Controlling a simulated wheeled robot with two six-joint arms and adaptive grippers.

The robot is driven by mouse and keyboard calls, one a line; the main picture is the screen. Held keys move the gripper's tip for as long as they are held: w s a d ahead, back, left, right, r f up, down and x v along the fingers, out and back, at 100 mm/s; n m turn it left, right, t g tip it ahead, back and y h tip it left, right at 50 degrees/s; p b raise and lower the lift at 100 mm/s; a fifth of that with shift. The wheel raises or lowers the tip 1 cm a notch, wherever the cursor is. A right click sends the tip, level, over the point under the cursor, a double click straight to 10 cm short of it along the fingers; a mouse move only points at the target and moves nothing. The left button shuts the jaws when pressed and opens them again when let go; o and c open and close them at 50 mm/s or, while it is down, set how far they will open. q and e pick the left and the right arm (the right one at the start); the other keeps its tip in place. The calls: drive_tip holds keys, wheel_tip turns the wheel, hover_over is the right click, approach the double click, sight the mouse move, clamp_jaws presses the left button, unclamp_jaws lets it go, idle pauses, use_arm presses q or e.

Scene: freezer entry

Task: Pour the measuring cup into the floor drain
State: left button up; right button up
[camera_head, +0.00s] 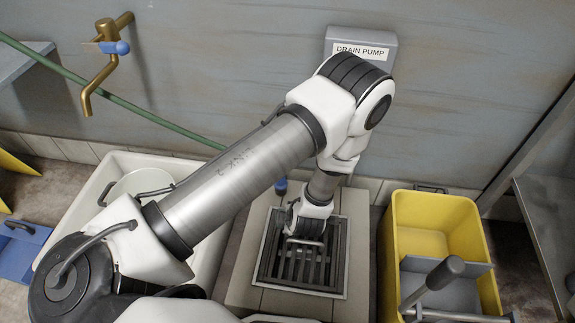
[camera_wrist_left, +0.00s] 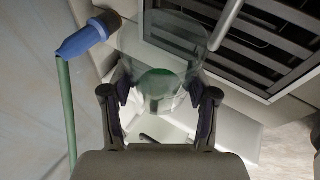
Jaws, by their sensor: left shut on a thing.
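My left gripper (camera_wrist_left: 160,95) is shut on the measuring cup (camera_wrist_left: 165,40), a clear see-through vessel with green at its bottom in the left wrist view. In the head view my left arm reaches down over the floor drain (camera_head: 285,272), a dark slatted grate in a pale square frame. The drain's slats also show beside the cup in the left wrist view (camera_wrist_left: 265,45). The cup's tilt cannot be told. In the head view the arm hides most of the cup and part of the grate. My right gripper does not show.
A yellow mop bucket (camera_head: 393,235) with a grey handle stands right of the drain. A white basin (camera_head: 85,215) holding a pale round container (camera_head: 135,184) is on the left. A blue nozzle (camera_wrist_left: 85,35) on a green hose (camera_wrist_left: 67,110) is close beside the cup. A drain pump box (camera_head: 340,38) is on the wall.

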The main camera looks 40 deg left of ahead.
use_arm(q)
drive_tip(key=shift+w+d+f+y+b, duration=0.15)
drive_tip(key=shift+d+f+y+b, duration=0.1)
drive_tip(key=shift+f+y+b, duration=0.35)
drive_tip(key=shift+w+d+r+m+g+y+p, duration=0.1)
drive_tip(key=shift+d+r+m+g+y+p, duration=0.2)
drive_tip(key=shift+r+y+p, duration=0.3)
drive_tip(key=shift+w+d+r+m+g+y+p, duration=0.1)
drive_tip(key=shift+d+r+m+g+y+p, duration=0.15)
drive_tip(key=shift+r+y+p, duration=0.3)
drive_tip(key=shift+y+p, duration=0.35)
drive_tip(key=shift+p, duration=0.25)
drive_tip(key=shift+g, duration=0.25)
